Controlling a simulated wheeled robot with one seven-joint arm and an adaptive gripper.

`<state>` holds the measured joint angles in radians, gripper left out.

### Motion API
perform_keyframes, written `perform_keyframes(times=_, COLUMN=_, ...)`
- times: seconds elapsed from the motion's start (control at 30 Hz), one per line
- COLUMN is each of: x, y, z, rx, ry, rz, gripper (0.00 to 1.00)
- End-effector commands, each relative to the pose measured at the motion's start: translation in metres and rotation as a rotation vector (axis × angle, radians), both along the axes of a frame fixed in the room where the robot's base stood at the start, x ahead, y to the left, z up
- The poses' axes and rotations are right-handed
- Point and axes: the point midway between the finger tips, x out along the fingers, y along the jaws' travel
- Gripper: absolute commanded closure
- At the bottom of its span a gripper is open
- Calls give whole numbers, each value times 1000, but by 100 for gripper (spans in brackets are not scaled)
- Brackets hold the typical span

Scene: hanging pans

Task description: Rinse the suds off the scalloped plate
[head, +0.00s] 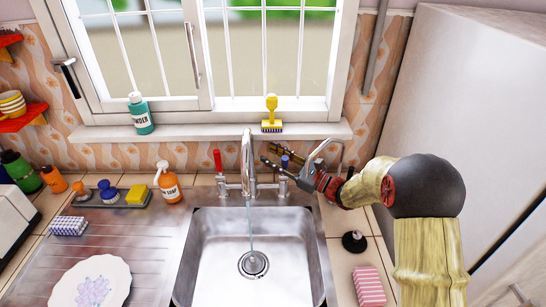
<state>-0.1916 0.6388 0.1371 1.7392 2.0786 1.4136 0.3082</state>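The white scalloped plate (68,286) lies on the ribbed drainboard at the lower left, partly cut off by the frame edge. A pale bluish-purple patch covers its middle; I cannot tell whether it is suds or print. The chrome tap (247,160) runs a thin stream of water (251,226) into the sink (216,262). The tap has a red-topped handle (217,160) at left and a blue-topped handle (285,160) at right. My gripper (267,153) is open, with its fingers apart around or beside the blue handle; I cannot tell whether they touch it. It holds nothing visible.
A soap bottle (169,185), a caddy (110,198) with brushes and a yellow sponge (138,194), and a checked sponge (68,226) stand left. A black plug (354,242) and striped cloth (369,286) lie right. A yellow brush (271,113) stands on the sill. The basin is clear.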

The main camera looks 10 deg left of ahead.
Motion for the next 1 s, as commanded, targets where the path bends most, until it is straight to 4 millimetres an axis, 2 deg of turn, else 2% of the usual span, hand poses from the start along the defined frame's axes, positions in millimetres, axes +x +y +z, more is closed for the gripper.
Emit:
perform_keyframes(times=0.17, x=-1, y=-3, z=0, rx=0, ry=0, rz=-1, gripper=69)
perform_keyframes(times=0.27, x=-3, y=-13, z=-2, rx=0, ry=1, rz=-2, gripper=69)
perform_keyframes(times=0.7, x=-29, y=-91, z=-15, rx=1, ry=0, rz=-3, gripper=69)
perform_keyframes(times=0.83, x=-34, y=-105, z=-18, rx=0, ry=1, rz=-2, gripper=69)
perform_keyframes(times=1.0, x=-37, y=-112, z=-19, rx=0, ry=0, rz=0, gripper=69)
